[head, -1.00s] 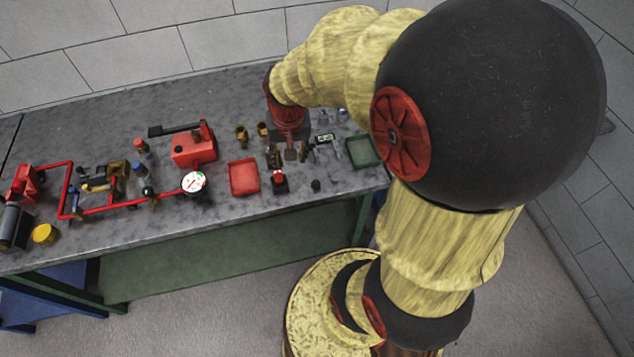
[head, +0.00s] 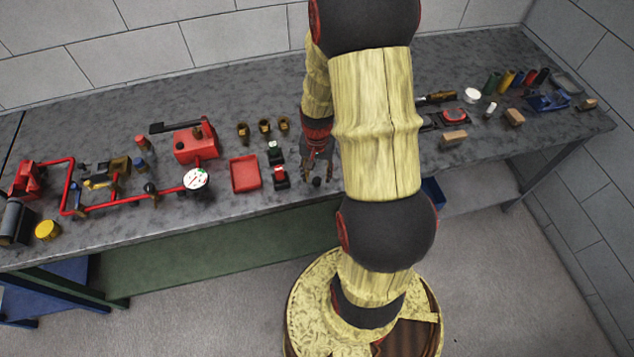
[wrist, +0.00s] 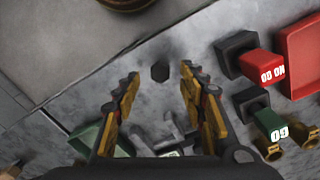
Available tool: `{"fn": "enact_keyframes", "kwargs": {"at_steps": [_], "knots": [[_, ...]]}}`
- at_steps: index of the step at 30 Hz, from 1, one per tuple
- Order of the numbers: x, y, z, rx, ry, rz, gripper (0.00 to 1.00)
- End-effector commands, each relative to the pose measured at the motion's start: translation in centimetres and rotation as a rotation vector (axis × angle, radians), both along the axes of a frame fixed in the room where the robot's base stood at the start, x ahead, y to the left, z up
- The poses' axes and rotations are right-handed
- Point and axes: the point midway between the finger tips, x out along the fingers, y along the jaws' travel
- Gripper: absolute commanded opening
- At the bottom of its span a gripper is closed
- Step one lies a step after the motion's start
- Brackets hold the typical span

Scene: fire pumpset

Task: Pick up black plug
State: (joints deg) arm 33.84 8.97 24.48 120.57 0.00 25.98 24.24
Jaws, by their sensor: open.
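The black plug (head: 317,182) is a small dark piece standing on the grey bench near its front edge. In the wrist view the plug (wrist: 160,72) shows as a dark hexagon on the bench surface. My gripper (head: 316,172) points down at the plug, with its yellow and black fingers spread. In the wrist view my gripper (wrist: 160,78) is open and empty, and the plug appears in the gap level with the fingertips. I cannot tell how far above the bench the tips are. Nothing hides the plug in the wrist view.
A red NO GO block (wrist: 262,66) and a green GO block (wrist: 270,126) stand close to the right finger in the wrist view. A red tray (head: 244,174) lies farther left. A green tray (wrist: 88,140) is beside the left finger. The bench's front edge is near.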

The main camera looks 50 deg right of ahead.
Motion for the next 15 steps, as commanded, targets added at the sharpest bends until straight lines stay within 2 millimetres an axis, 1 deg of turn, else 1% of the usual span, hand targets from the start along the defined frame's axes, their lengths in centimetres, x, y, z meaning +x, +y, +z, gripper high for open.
{"fn": "enact_keyframes", "kwargs": {"at_steps": [1,3,5,12,15], "knots": [[0.0,0.1,-1.1,0.002,0.004,0.001,0.42],[0.0,0.1,-2.0,0.001,0.003,0.0,0.42],[0.0,0.1,-2.5,0.001,0.002,0.0,0.42],[0.0,0.0,-2.6,-0.001,-0.001,0.0,0.42],[0.0,0.0,-2.6,0.0,0.0,0.0,0.36]]}}
